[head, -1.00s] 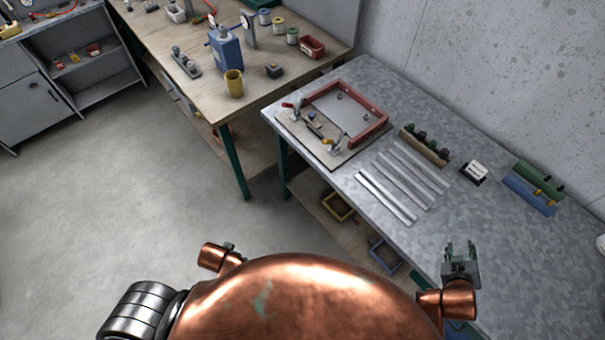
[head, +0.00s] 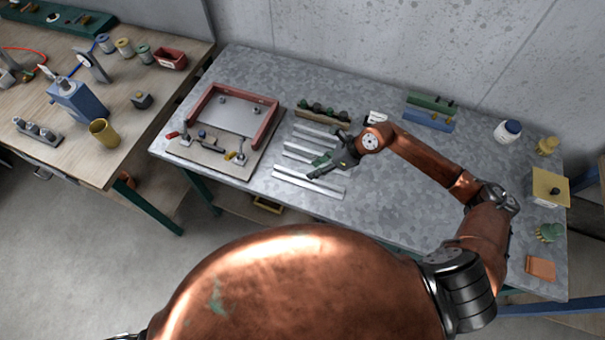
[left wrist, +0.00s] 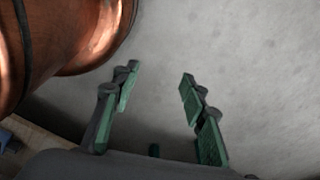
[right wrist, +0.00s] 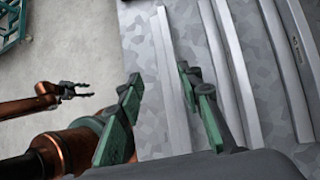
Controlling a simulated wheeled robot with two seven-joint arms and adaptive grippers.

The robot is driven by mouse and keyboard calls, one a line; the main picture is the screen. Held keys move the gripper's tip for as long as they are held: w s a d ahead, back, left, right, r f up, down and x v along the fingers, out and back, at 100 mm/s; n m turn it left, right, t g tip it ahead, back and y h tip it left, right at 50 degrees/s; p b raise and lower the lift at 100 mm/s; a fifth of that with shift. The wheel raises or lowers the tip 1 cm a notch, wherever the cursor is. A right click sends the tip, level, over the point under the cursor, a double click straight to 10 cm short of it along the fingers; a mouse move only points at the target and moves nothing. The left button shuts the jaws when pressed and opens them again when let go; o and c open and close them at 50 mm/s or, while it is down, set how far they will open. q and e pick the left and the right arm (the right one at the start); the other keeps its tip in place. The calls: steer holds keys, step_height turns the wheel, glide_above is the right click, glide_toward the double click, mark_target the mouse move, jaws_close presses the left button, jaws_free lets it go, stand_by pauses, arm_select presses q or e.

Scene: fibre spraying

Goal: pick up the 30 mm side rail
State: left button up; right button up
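Several pale metal side rails lie side by side on the grey table; the front rail (head: 308,182) shows clearly, and others lie behind it, partly hidden by my right arm. I cannot tell which is the 30 mm one. My right gripper (head: 315,168) is above the rails, open and empty. In the right wrist view its fingers (right wrist: 159,76) are spread, with an outer rail (right wrist: 172,70) beyond the gap and more rails to the right. My left gripper (left wrist: 158,105) is open and empty over bare floor; it also shows in the right wrist view (right wrist: 84,90).
A fixture board with a red frame (head: 268,122) stands left of the rails. A wooden block with dark knobs (head: 322,112) and blue and green blocks (head: 430,118) are behind. A white jar (head: 507,131) and a yellow box (head: 547,188) stand right. The table's front middle is clear.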

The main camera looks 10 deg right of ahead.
mark_target(308, 183)
steer(key=shift+g+h, duration=0.3)
steer(key=shift+h, duration=0.2)
steer(key=f, duration=0.2)
steer(key=f+p, duration=0.1)
steer(key=f, duration=0.1)
steer(key=w+a+f+p, duration=0.1)
steer(key=f, duration=0.2)
steer(key=shift+w+a+f, duration=0.15)
steer(key=shift+a+f, duration=0.05)
steer(key=shift+f, duration=0.35)
arm_select(q)
steer(key=shift+s+a+r, duration=0.1)
steer(key=shift+s+r, duration=0.45)
steer(key=shift+r, duration=0.35)
arm_select(e)
steer(key=shift+c, duration=0.7)
jaws_close()
